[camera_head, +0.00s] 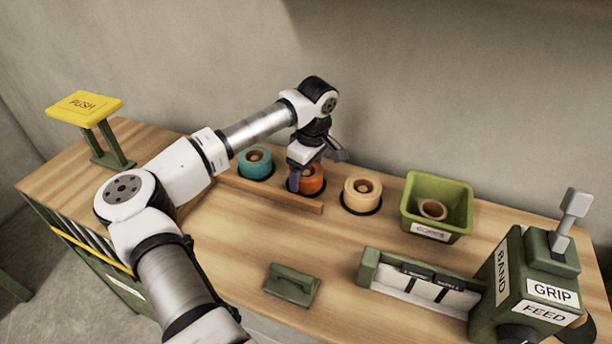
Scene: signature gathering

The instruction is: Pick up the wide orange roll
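The orange roll (313,181) stands on a dark round spot on the wooden table, between a teal roll (255,164) and a tan roll (361,193). My gripper (304,182) is down at the orange roll and hides its left and upper part. One dark finger shows in front of the roll's left side. The other finger is hidden, so I cannot tell whether the gripper is open or shut on the roll.
A low wooden strip (270,193) runs in front of the rolls. A green bin (437,207) with a small brown ring stands right. A yellow PUSH plate (84,107), a green block (291,285), a green tray (420,284) and a green GRIP/FEED machine (528,290) surround the clear middle.

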